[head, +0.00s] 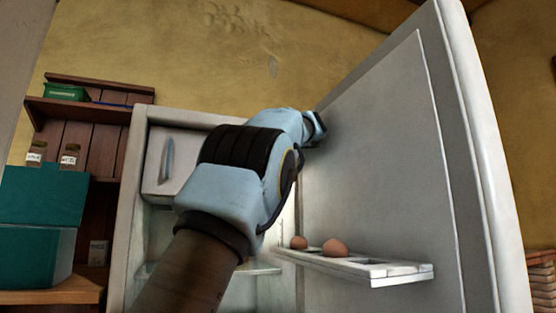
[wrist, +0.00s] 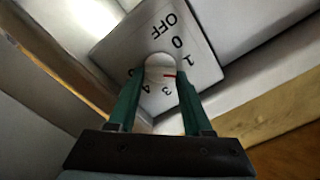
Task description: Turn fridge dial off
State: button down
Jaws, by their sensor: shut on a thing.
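The fridge dial (wrist: 160,62) is a round pale knob with a short red mark, on a grey plate (wrist: 205,62) printed OFF, 0, 1, 3, 4 and a partly covered figure. The red mark lies on the knob's right side, near the 1 and away from OFF. My gripper (wrist: 158,80) has its two green fingers on either side of the knob, closed on it. In the head view my gripper (head: 315,128) reaches into the open fridge's upper part by the door. The dial is hidden there behind my arm.
The fridge door (head: 385,160) stands open on the right, close to my gripper. Its shelf (head: 400,270) holds brown eggs (head: 336,247). A freezer compartment (head: 166,160) is inside the fridge. Wooden shelves with jars (head: 70,156) and a teal box (head: 40,200) stand left.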

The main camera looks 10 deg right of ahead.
jog(key=n+b, duration=0.1)
jog(key=n, duration=0.5)
jog(key=n+b, duration=0.2)
jog(key=n, duration=0.4)
jog(key=shift+a+n, duration=0.2)
jog(key=shift+n, duration=0.1)
dwell(0.4)
jog(key=shift+c, duration=1.6)
grip_release()
jog(key=shift+s, duration=0.1)
jog(key=s+d+b, duration=0.1)
jog(key=s+b, duration=0.4)
jog(key=s, duration=0.5)
jog(key=shift+s+d, duration=0.2)
jog(key=shift+s, duration=0.1)
